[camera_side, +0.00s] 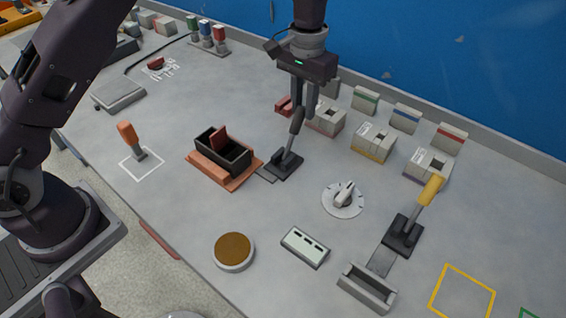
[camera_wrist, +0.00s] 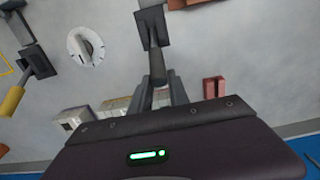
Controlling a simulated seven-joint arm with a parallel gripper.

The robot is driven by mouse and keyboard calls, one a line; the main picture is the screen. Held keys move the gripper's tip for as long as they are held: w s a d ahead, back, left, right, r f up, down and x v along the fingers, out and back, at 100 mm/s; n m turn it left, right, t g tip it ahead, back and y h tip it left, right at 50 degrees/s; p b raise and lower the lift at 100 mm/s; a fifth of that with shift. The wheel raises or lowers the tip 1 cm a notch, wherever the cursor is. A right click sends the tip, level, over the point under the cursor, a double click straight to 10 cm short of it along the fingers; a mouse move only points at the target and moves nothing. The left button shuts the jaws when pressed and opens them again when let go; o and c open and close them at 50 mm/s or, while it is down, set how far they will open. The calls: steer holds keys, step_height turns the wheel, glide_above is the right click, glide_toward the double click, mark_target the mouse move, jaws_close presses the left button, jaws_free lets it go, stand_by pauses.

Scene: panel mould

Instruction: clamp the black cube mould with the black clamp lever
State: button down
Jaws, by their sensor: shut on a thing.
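The black clamp lever (camera_side: 292,138) stands nearly upright on its dark base, leaning slightly to the right. My gripper (camera_side: 302,112) is above it with its fingers on both sides of the lever's top and is shut on it. In the wrist view the lever (camera_wrist: 155,58) runs from its base into my gripper (camera_wrist: 159,88). The black cube mould (camera_side: 222,152) sits on an orange-brown base left of the clamp, with a red plate standing in it. A flat grey piece (camera_side: 266,174) of the clamp lies between the lever base and the mould; whether it touches the mould is unclear.
A grey dial (camera_side: 343,199) and a yellow-handled clamp lever (camera_side: 419,208) stand to the right. Several grey boxes (camera_side: 373,143) line the back near the blue wall. A red block (camera_side: 284,105) lies close behind my gripper. An orange-handled tool (camera_side: 131,138) stands at left.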

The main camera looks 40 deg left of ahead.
steer(key=shift+s+r, duration=0.4)
steer(key=shift+s, duration=0.3)
steer(key=shift+s+r, duration=0.1)
steer(key=shift+s, duration=0.05)
steer(key=shift+s+r, duration=0.2)
steer(key=shift+s, duration=0.5)
steer(key=shift+s+r, duration=0.25)
steer(key=shift+s, duration=0.45)
